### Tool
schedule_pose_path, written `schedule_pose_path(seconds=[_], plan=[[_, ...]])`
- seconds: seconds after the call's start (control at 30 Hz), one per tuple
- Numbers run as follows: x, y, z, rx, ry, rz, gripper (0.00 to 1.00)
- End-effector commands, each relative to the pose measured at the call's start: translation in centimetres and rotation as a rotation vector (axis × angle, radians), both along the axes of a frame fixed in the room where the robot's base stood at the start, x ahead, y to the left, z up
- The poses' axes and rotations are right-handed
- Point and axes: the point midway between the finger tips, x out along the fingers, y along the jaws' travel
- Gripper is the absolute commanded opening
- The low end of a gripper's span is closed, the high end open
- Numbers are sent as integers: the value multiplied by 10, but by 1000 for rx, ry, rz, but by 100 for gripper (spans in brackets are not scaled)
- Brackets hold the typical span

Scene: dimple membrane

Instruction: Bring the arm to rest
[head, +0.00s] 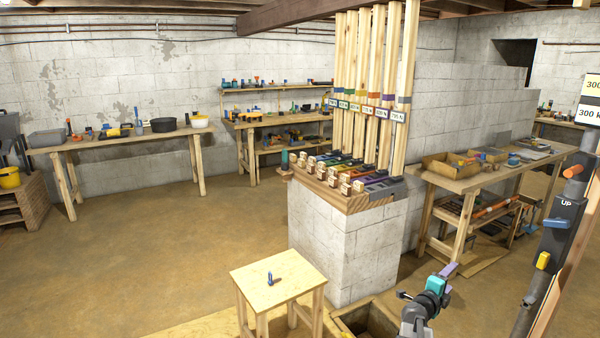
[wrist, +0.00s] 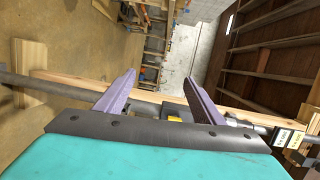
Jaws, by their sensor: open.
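My arm shows at the bottom right of the head view, with a teal wrist section and my gripper (head: 447,270) at its upper end. The gripper's purple fingers point up and away from the camera, over the floor right of the block pillar. In the wrist view my gripper (wrist: 160,82) has its two purple fingers spread wide apart, with nothing held between them. A dark grey bar (wrist: 55,90) crosses behind the fingers; how near it is I cannot tell.
A post with a dark "UP" box (head: 565,225) stands right of my arm. A small wooden stool (head: 255,292) with a blue-handled item on it, a block pillar (head: 340,245) and a workbench (head: 465,183) are near. Open floor (head: 150,240) lies left.

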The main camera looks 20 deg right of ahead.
Motion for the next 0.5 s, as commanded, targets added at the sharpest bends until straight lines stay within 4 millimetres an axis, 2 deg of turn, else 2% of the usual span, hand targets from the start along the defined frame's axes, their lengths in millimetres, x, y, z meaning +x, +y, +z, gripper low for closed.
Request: schedule_pose_path(seconds=[0.03, 0.2, 0.37, 0.5], plan=[[16, 17, -12, 7, 16, 32, 62], [66, 72, -46, 19, 80, 150, 62], [109, 131, -81, 27, 155, 288, 62], [140, 186, -111, 31, 229, 418, 62]])
